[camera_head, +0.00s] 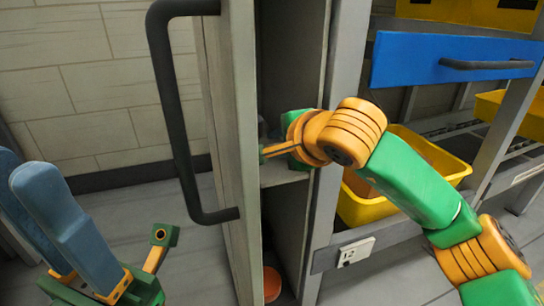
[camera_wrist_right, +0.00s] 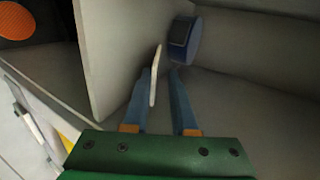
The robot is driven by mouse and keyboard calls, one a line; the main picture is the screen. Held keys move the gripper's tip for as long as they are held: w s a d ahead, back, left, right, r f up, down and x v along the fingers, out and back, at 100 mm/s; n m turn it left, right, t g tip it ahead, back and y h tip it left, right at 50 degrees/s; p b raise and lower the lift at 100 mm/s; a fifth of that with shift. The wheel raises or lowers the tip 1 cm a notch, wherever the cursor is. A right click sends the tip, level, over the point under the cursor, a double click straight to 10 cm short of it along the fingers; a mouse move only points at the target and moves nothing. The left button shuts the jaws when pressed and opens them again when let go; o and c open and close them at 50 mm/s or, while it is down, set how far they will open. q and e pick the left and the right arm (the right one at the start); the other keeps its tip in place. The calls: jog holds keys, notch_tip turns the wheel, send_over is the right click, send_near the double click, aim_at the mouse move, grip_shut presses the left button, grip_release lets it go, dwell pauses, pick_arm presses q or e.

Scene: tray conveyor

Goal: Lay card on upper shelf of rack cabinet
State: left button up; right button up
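In the right wrist view, a thin pale card (camera_wrist_right: 155,75) shows nearly edge-on between the fingers of my right gripper (camera_wrist_right: 161,75). It lies close against the left finger, with a gap to the right finger, and reaches past the fingertips. The card runs roughly parallel to the shelf board (camera_wrist_right: 105,45). In the head view my right gripper (camera_head: 272,150) is inside the rack cabinet (camera_head: 345,110), above its shelf (camera_head: 285,173); its fingertips are hidden by the door, and I cannot make out the card there. My left gripper (camera_head: 50,205) hangs empty at lower left; its finger gap is unclear.
The cabinet door (camera_head: 228,130) with a black handle (camera_head: 168,110) stands open left of my right arm. A blue cylinder (camera_wrist_right: 186,40) stands just beyond the card. An orange round item (camera_head: 271,283) is in the lower compartment. A yellow bin (camera_head: 365,205) is right of the cabinet.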

jog(key=v, duration=0.8)
jog(key=shift+b, duration=0.3)
jog(key=shift+s, duration=0.1)
